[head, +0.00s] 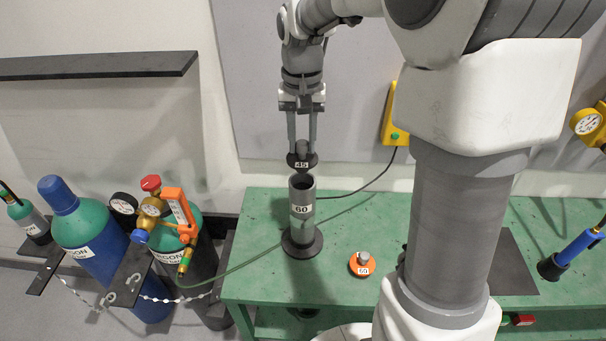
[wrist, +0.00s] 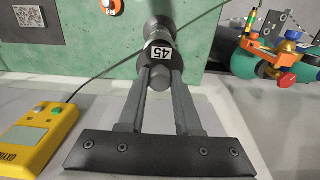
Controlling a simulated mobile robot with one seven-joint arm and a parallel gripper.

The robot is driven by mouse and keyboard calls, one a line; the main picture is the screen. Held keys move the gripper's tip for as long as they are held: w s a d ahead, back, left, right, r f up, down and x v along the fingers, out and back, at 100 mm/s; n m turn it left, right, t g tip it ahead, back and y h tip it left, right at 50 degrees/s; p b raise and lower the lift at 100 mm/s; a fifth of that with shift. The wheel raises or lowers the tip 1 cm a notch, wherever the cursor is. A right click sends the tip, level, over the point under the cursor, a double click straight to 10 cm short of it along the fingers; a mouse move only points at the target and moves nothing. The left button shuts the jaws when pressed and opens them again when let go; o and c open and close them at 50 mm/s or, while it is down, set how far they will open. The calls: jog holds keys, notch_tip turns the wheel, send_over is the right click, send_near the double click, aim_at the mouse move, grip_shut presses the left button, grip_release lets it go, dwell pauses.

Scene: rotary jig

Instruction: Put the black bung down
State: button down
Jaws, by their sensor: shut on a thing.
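The black bung (head: 302,162), labelled 45, hangs from my gripper (head: 302,143). My gripper is shut on its grey knob and points down. In the wrist view the bung (wrist: 161,55) shows between the fingertips (wrist: 160,74), its label facing the camera. In the head view the bung appears just above the open top of an upright grey tube (head: 302,200) labelled 60. The tube stands on a dark round base on the green bench (head: 260,225). I cannot tell the exact gap between bung and tube.
An orange bung (head: 362,264) lies on the bench right of the tube. A yellow device (head: 395,115) hangs on the wall, its cable running behind the tube. Gas cylinders (head: 90,240) stand left of the bench. A dark mat (head: 512,262) and blue tool (head: 575,250) are at right.

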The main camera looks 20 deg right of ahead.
jog(key=shift+r, duration=0.4)
dwell(0.3)
